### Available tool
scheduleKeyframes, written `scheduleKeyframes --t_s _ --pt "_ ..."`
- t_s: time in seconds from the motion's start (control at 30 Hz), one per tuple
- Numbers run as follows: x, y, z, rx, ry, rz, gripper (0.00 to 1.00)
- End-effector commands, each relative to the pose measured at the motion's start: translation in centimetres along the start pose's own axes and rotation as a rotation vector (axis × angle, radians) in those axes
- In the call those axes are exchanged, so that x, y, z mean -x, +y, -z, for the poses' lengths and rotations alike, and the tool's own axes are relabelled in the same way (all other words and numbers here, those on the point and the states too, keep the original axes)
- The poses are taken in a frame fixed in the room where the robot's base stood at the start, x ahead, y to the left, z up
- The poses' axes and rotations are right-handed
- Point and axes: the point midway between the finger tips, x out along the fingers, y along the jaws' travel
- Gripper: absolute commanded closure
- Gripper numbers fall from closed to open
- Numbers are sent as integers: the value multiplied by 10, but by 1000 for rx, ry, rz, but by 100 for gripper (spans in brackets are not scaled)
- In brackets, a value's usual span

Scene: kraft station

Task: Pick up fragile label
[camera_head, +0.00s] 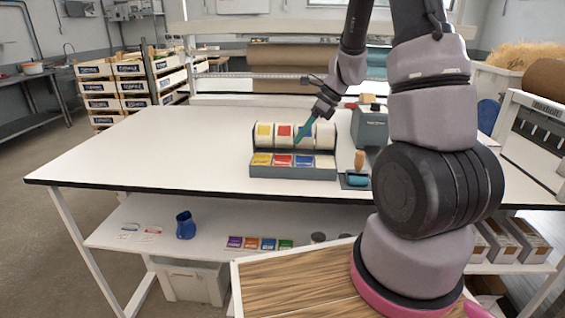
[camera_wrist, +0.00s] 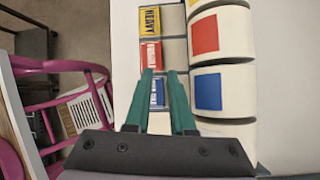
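The label dispenser (camera_head: 293,174) stands on the white table. Its front row holds a yellow label, a red label and a blue label, with an empty-looking slot at the right. The red label (camera_head: 282,160), likely the fragile one, also shows in the wrist view (camera_wrist: 152,54), its print too blurred to read surely. The yellow one (camera_wrist: 150,20) reads "HEAVY". The blue label (camera_wrist: 157,92) shows between my teal fingers. My gripper (camera_head: 298,138) is over the dispenser; in the wrist view (camera_wrist: 159,72) its fingers are apart and empty, with the tips just below the red label.
White label rolls (camera_wrist: 221,88) with coloured squares stand behind the front row, close to my fingers. A grey box (camera_head: 370,128) and a small tray with a wooden-handled tool (camera_head: 358,175) sit at the right. The table's left side is clear.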

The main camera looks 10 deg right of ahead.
Motion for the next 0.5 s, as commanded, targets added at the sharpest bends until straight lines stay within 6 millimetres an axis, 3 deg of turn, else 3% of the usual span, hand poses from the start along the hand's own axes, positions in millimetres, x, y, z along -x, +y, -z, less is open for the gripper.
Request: scheduleKeyframes --t_s 0.27,0.5 --pt "-25 0 0 2 2 -1 78" --pt "-60 -2 -3 1 1 -2 78"
